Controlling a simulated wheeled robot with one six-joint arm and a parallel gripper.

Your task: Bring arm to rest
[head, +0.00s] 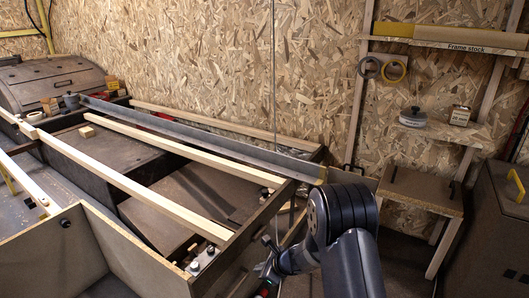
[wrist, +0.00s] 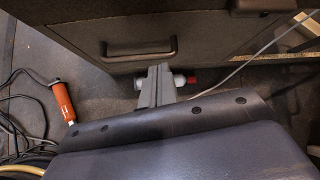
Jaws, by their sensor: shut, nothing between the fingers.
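My arm's dark, thick joint and link stand at the lower right of the middle in the head view. My gripper (head: 268,268) is low beside the right end of the wooden bench frame, partly cut off by the dark bench side. In the wrist view my gripper (wrist: 158,72) points away from the camera, its grey fingers together and empty. Just past the fingertips is the dark drawer front with a black handle (wrist: 140,48); I cannot tell whether they touch.
A small white and red item (wrist: 188,79) lies by the fingers. An orange-handled tool (wrist: 64,100) and loose cables lie at left. In the head view, a bench with long wood strips (head: 150,190) fills the left; a small brown side table (head: 425,190) and dark cabinet (head: 500,220) stand right.

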